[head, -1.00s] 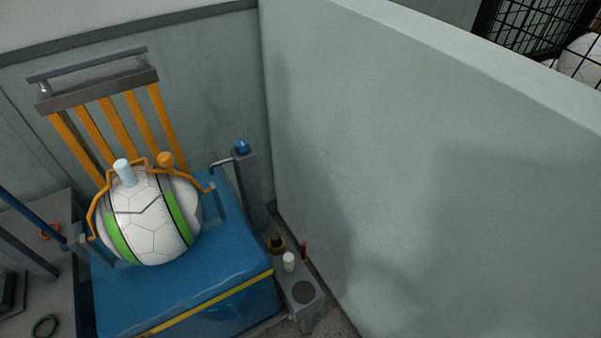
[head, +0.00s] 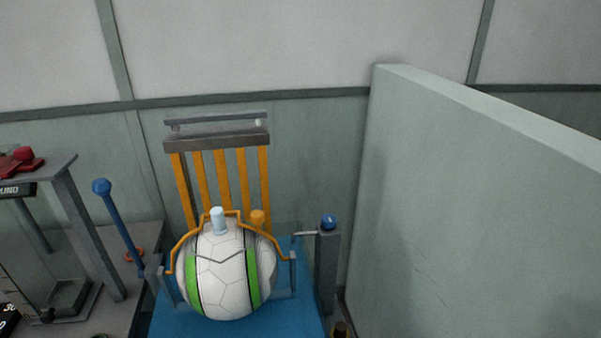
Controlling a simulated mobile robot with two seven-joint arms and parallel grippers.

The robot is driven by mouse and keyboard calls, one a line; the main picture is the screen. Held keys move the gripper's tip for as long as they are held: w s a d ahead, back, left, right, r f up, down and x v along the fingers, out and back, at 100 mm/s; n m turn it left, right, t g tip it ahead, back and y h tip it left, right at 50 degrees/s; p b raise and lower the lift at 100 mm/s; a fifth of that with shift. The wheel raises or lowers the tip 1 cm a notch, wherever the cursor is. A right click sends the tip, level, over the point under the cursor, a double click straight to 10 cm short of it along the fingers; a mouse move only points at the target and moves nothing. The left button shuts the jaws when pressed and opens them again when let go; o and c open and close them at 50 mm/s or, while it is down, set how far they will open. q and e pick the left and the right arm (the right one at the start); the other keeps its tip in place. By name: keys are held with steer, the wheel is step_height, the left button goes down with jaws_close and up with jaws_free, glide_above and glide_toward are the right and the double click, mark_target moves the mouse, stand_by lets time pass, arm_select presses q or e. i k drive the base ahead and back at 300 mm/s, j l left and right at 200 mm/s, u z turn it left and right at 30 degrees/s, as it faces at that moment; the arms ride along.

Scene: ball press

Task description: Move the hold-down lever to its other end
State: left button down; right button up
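A long blue lever (head: 119,228) with a faceted blue knob stands at the left of the press, leaning with its top to the left; it appears to be the hold-down lever. Its foot is by the grey bracket beside the ball. A white ball (head: 225,285) with green stripes sits on the blue press bed (head: 295,318). An orange hoop (head: 184,240) arches over and around the ball. Neither of my grippers is in view.
A grey post (head: 326,270) with a blue knob (head: 329,222) stands right of the ball. A tall pale wall panel (head: 460,220) closes the right side. Orange bars (head: 222,180) rise behind the ball. A grey stand (head: 85,230) with red parts (head: 20,160) is at the left.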

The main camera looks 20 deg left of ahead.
mark_target(101, 187)
steer(key=k+u, duration=0.1)
steer(key=u, duration=0.55)
steer(key=k+j+u, duration=0.1)
steer(key=u, duration=0.25)
